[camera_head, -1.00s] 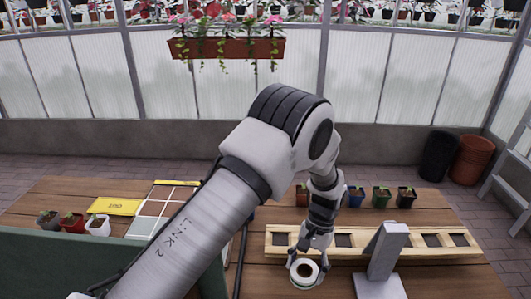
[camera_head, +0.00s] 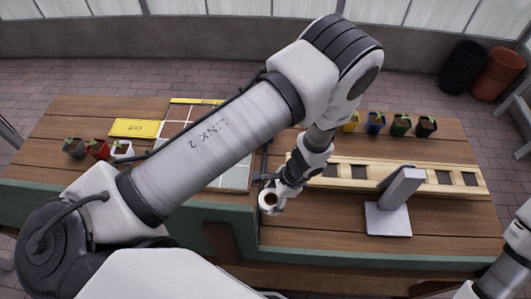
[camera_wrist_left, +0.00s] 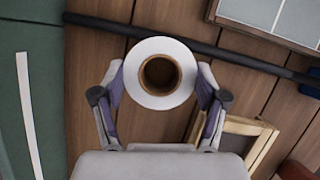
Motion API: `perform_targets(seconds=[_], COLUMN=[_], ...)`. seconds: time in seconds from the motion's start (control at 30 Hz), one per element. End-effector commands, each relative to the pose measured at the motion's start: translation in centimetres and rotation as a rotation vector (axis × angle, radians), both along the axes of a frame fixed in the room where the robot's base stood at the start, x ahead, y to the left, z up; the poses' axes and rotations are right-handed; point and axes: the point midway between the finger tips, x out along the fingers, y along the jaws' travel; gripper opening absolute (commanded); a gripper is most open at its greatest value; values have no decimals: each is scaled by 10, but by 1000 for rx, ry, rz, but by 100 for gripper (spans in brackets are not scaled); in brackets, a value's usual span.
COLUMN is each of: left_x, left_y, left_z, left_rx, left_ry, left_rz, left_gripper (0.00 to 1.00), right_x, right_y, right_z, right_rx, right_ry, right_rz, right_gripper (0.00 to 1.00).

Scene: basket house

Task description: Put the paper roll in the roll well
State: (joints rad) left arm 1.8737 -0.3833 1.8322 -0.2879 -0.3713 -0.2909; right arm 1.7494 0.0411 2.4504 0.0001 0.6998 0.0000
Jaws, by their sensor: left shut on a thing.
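The paper roll is a white ring with a brown core; it shows in the head view (camera_head: 265,205) and in the left wrist view (camera_wrist_left: 140,75). My left gripper (camera_head: 272,196) is shut on it, with one finger on each side of the roll in the wrist view (camera_wrist_left: 160,92). The roll is over the wooden table near its front edge, left of the wooden rack (camera_head: 466,197). I cannot tell which place is the roll well. My right gripper is not in view; only part of my right arm shows at the lower right.
The rack has several dark square openings. A grey stand (camera_head: 388,219) is in front of it. Small potted plants (camera_head: 400,126) stand behind it. A tiled board (camera_head: 236,178), a yellow card (camera_head: 134,128) and more pots (camera_head: 98,149) are at the left. A dark bar (camera_wrist_left: 190,42) crosses the wrist view.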

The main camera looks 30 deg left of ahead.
Motion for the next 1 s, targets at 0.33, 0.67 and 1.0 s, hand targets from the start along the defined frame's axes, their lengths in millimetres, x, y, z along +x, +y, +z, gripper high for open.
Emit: perform_targets(seconds=[0.33,0.67,1.0], left_x=[67,119,121], left_y=[38,69,70], left_z=[-14,-15,-49], left_rx=[-3,-2,-1], left_ry=[-3,-1,0], left_rz=[5,4,3], left_gripper=[31,31,31], right_x=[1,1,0], right_y=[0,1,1], right_z=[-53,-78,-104], right_rx=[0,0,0], right_ry=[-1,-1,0], right_rz=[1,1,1], right_gripper=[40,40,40])
